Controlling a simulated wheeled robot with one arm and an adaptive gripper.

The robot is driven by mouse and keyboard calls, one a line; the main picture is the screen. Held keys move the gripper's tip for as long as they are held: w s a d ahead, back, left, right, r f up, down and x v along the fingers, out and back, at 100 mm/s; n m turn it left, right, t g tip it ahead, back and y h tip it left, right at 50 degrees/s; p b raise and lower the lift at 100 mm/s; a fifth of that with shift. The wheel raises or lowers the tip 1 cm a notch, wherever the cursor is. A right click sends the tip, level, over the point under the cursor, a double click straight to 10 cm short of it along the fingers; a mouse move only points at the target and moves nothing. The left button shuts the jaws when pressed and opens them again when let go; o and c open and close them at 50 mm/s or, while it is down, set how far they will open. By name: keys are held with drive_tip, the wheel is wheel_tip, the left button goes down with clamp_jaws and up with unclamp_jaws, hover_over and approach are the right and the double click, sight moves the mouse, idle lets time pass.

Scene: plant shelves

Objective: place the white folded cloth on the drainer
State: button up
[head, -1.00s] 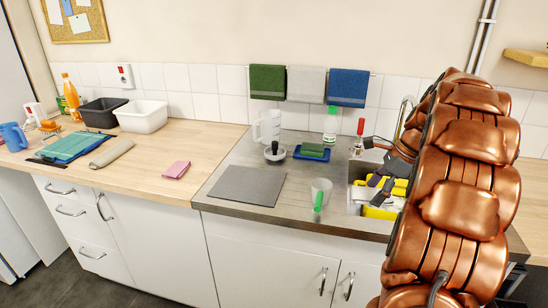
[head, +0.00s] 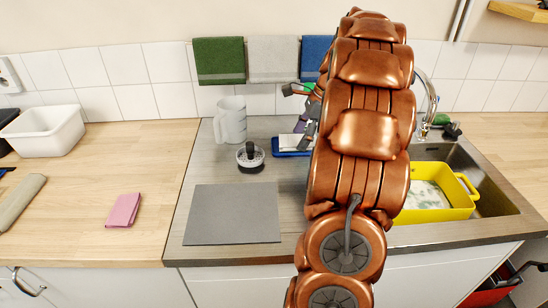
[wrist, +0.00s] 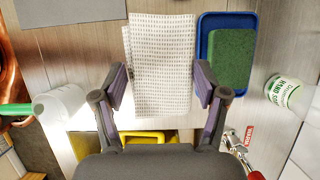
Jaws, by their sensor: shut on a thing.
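The white folded cloth (wrist: 162,60), with a waffle weave, is between the two fingers of my gripper (wrist: 163,82) in the wrist view. It reaches forward beyond the fingertips, just beside the blue tray (wrist: 204,50). In the head view a small part of the cloth (head: 290,139) shows in front of the blue tray (head: 286,153), beside my arm. My arm hides most of the gripper there. The drainer is not clearly marked; the grey worktop (head: 180,225) beside the sink lies below the gripper. I cannot tell whether the cloth touches it.
A green sponge (wrist: 232,58) lies in the blue tray. A grey mat (head: 233,213), jug (head: 231,121) and yellow basin (head: 437,206) in the sink stand nearby.

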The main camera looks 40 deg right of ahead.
sight(314, 138)
wheel_tip(314, 138, down, 4)
drive_tip(key=shift+a+r+p, duration=0.1)
drive_tip(key=shift+a+p, duration=0.05)
drive_tip(key=shift+p, duration=0.2)
drive_tip(key=shift+s+f+p, duration=0.1)
drive_tip(key=shift+f+p, duration=0.4)
drive_tip(key=shift+f, duration=2.15)
drive_tip(key=o, duration=0.8)
drive_tip(key=shift+f, duration=0.1)
drive_tip(key=b+v, duration=0.2)
drive_tip(key=v, duration=1)
drive_tip(key=shift+b, duration=0.3)
